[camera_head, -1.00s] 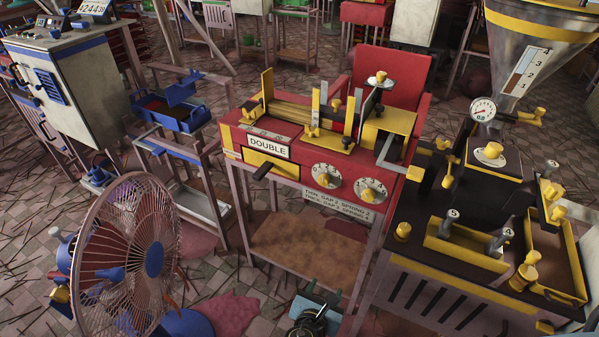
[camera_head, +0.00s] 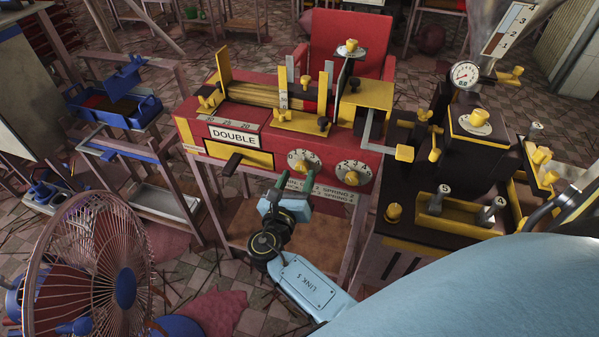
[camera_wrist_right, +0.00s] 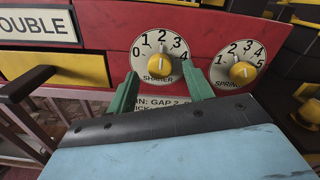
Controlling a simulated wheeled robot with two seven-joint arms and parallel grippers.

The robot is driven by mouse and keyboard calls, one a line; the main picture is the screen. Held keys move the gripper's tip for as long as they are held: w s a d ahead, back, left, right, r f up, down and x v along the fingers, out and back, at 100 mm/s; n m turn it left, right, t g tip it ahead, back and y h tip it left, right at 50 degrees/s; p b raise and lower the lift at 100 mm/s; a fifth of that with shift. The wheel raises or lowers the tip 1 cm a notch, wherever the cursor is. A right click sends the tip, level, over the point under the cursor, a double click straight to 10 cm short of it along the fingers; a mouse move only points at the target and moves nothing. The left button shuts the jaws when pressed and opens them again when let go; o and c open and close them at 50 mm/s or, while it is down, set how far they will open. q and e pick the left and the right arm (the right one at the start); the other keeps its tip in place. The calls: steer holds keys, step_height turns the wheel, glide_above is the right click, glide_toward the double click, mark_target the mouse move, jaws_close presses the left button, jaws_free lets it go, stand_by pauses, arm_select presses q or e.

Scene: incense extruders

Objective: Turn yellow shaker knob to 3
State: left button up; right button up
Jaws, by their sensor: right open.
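The yellow shaker knob (camera_wrist_right: 160,65) sits on a white dial marked 0 to 4 with the label SHAKER, on the red machine front. Its pale pointer mark looks roughly upward, near the 2. The knob also shows in the head view (camera_head: 303,166). My right gripper (camera_wrist_right: 161,78) is open, its two green fingers apart at the lower left and lower right of the dial. Nothing is between the fingers, and I cannot tell how far they are from the panel. In the head view my right gripper (camera_head: 284,190) is just below the shaker dial. My left gripper is out of view.
The yellow spring knob (camera_wrist_right: 243,72) is on a similar dial close to the right finger. A black table (camera_head: 400,228) with yellow fittings stands right, a fan (camera_head: 85,265) lower left.

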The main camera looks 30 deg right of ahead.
mark_target(301, 167)
steer(key=shift+x, duration=1.45)
steer(key=shift+c, duration=0.2)
steer(key=c, duration=0.9)
